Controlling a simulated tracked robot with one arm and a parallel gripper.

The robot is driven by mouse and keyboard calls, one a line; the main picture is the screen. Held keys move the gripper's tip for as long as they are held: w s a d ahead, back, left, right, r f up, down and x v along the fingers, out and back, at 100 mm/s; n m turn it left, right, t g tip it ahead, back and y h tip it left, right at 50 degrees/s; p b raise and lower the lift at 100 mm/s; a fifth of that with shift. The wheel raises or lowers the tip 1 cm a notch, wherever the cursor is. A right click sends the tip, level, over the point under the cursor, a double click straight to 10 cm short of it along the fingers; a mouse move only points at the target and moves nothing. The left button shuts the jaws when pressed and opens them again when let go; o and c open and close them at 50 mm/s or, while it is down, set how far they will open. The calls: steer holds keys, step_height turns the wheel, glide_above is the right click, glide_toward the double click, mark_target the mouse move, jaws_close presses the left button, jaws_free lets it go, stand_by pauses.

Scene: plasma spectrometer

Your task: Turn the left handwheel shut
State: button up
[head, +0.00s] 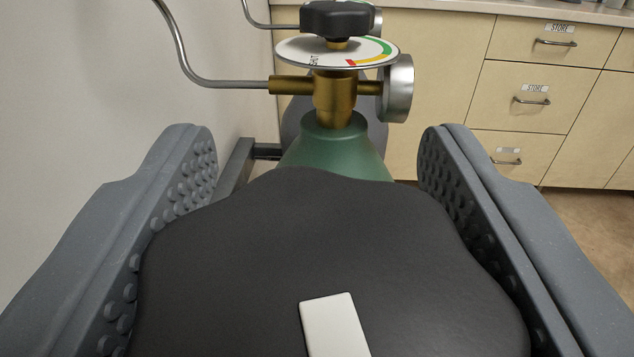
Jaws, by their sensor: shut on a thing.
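A large black handwheel (320,240) with a lobed edge fills the lower middle of the head view. A white bar mark (335,325) lies on its top, near the bottom edge of the picture, tilted slightly. My gripper (317,165) is shut on this handwheel, with one studded grey jaw on its left side and one on its right. The valve and any dial under this handwheel are hidden. The picture alone does not settle whether it is the left one.
Behind it stands a green cylinder (335,150) with a brass valve (335,97), a round gauge (398,88), a coloured dial disc (295,50) and a smaller black handwheel (338,18). A bent metal pipe (185,55) runs along the left wall. Beige drawers (520,110) stand behind.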

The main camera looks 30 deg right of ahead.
steer(key=shift+d+m+g+h, duration=0.15)
steer(key=shift+m+g+h, duration=0.15)
steer(key=shift+h, duration=0.1)
steer(key=o, duration=1)
steer(key=v, duration=1.4)
